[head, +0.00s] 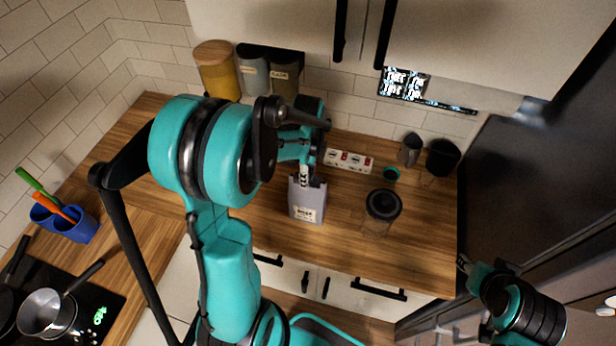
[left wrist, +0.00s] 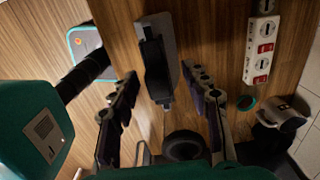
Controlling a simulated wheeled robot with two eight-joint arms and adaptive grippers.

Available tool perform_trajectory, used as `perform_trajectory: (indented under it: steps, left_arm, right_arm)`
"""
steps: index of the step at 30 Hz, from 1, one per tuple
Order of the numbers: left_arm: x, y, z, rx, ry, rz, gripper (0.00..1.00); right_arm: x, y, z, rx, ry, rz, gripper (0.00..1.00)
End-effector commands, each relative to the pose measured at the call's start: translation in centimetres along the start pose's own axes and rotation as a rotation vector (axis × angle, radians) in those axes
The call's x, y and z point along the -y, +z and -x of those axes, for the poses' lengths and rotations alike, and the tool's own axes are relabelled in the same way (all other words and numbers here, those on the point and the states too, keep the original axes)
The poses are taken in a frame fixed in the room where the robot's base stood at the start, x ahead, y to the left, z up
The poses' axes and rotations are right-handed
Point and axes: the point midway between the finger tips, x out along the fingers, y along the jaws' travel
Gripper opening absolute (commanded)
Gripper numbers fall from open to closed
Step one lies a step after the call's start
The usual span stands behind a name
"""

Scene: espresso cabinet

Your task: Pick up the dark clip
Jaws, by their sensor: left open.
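The dark clip (left wrist: 155,70) is a long black piece across the top of a grey bag (left wrist: 154,22) in the left wrist view. In the head view the grey bag (head: 308,205), with a white label, stands upright on the wooden counter; the clip is largely hidden there by my gripper. My left gripper (head: 308,168) is above the bag, pointing down. In the left wrist view its fingers (left wrist: 160,78) are spread, one on each side of the clip, with gaps to both sides. My right gripper (head: 463,264) is low at the right, far from the bag, its jaws unclear.
A white socket strip (head: 348,160) lies behind the bag. A black-lidded jar (head: 383,206) stands right of it, a small teal cup (head: 391,174) beyond. Canisters (head: 217,70) stand at the back wall. A blue utensil holder (head: 78,228) and pot (head: 46,312) are far left.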

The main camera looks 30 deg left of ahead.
Motion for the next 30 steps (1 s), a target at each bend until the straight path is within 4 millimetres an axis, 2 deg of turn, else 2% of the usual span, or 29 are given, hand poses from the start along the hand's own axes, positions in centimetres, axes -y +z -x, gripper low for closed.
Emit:
perform_trajectory:
  steps: [5, 9, 10, 23, 26, 30]
  left_arm:
    - [0.0, 0.0, 0.0, 0.000, 0.000, 0.000, 0.47]
    - [0.0, 0.0, 0.0, 0.000, 0.000, 0.000, 0.13]
    - [0.0, 0.0, 0.0, 0.000, 0.000, 0.000, 0.08]
    - [0.0, 0.0, 0.3, 0.000, 0.000, 0.000, 0.07]
    - [0.0, 0.0, 1.1, 0.000, 0.000, 0.000, 0.07]
    - [0.0, 0.0, 3.1, 0.000, 0.000, 0.000, 0.07]
  right_arm:
    - [0.0, 0.0, 0.0, 0.000, 0.000, 0.000, 0.40]
    - [0.0, 0.0, 0.0, 0.000, 0.000, 0.000, 0.40]
    - [0.0, 0.0, 0.0, 0.000, 0.000, 0.000, 0.40]
    - [0.0, 0.0, 0.0, 0.000, 0.000, 0.000, 0.40]
    - [0.0, 0.0, 0.0, 0.000, 0.000, 0.000, 0.40]
    - [0.0, 0.0, 0.0, 0.000, 0.000, 0.000, 0.40]
